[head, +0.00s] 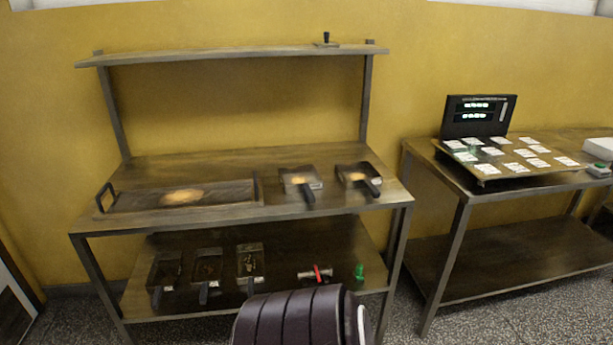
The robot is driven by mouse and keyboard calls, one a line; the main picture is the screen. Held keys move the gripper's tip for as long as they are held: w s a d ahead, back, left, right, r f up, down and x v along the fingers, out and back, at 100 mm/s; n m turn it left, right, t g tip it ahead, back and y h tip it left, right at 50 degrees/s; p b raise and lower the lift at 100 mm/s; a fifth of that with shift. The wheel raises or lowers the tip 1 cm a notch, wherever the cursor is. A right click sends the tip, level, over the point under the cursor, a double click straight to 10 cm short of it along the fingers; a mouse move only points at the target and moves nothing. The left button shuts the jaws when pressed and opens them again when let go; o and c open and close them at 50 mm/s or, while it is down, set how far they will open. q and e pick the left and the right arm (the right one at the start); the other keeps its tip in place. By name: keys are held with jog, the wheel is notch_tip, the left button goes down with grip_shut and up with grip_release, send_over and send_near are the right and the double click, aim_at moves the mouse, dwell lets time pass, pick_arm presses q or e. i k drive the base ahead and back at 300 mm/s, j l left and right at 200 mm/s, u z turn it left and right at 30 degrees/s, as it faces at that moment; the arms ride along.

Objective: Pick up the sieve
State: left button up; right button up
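I cannot pick out the sieve with certainty. Two square, shallow, handled pans stand on the worktop's right half, one left (300,181) and one right (358,179); each shows something orange inside. Three darker handled pans stand on the lower shelf: left (166,270), middle (207,266) and right (250,262). Blur hides whether any has a mesh bottom. A long tray (128,204) with end handles lies on the worktop's left, with an orange patch in its middle. Neither of my grippers is in view.
The metal workbench (330,160) has a nearly empty upper shelf (230,56) with a small dark object (326,40). A red-and-metal item (318,273) and a green piece (359,271) lie on the lower shelf. A right-hand table (430,156) holds a scale-like display (478,116) and white cards.

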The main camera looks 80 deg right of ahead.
aim_at(303, 185)
jog(key=l+z, duration=0.15)
jog(key=z, duration=1.9)
jog(key=i+l+z, duration=0.15)
jog(key=l, duration=0.25)
jog(key=i+l+z, duration=0.15)
jog(key=l, duration=0.25)
jog(key=i+l+z, duration=0.15)
jog(key=l, duration=0.25)
jog(key=i, duration=0.1)
